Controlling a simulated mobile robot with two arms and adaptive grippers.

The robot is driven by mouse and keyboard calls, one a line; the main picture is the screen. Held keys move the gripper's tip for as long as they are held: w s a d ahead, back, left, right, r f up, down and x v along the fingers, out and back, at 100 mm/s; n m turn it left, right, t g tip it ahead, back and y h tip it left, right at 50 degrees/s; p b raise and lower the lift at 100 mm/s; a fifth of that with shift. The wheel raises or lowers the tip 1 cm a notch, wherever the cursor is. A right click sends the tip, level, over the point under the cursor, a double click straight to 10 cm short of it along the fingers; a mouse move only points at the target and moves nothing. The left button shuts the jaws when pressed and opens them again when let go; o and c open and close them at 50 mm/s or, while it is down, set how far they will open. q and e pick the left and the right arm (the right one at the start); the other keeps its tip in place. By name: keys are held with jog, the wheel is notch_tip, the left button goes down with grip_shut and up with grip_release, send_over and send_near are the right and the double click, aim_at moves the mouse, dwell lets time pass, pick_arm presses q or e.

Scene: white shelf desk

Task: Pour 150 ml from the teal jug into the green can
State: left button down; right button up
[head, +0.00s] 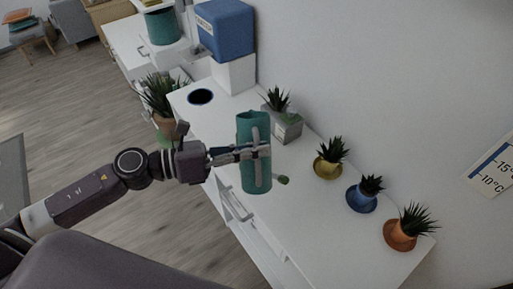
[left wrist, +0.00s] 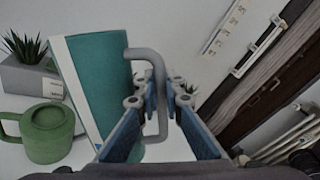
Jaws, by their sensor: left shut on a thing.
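The teal jug (head: 252,178) is a tall cylinder held above the white desk. My left gripper (head: 262,150) is shut on its grey handle, which also shows between the fingers in the left wrist view (left wrist: 155,75). The jug body (left wrist: 105,70) fills the left middle there and leans in the picture; its contents are hidden. The green can (left wrist: 47,133), with a loop handle at its left, stands just left of the jug in the left wrist view. In the head view only a green tip of the can (head: 283,180) shows behind the jug. My right gripper is not in view.
On the white desk (head: 310,235), a grey planter (head: 287,127) stands behind the jug. Yellow (head: 328,168), blue (head: 362,197) and orange (head: 399,234) plant pots line the right side. A dark round hole or disc (head: 200,97) and a blue box (head: 226,28) are farther back.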

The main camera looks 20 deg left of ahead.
pick_arm(q)
jog(key=shift+w+f+n, duration=0.15)
jog(key=shift+f+n, duration=0.35)
jog(key=shift+n, duration=0.1)
dwell(0.9)
jog(key=shift+w+a+f+n+g+p, duration=0.15)
jog(key=shift+w+f+n+g+p, duration=0.1)
jog(key=shift+f+n+g+p, duration=0.25)
dwell(1.1)
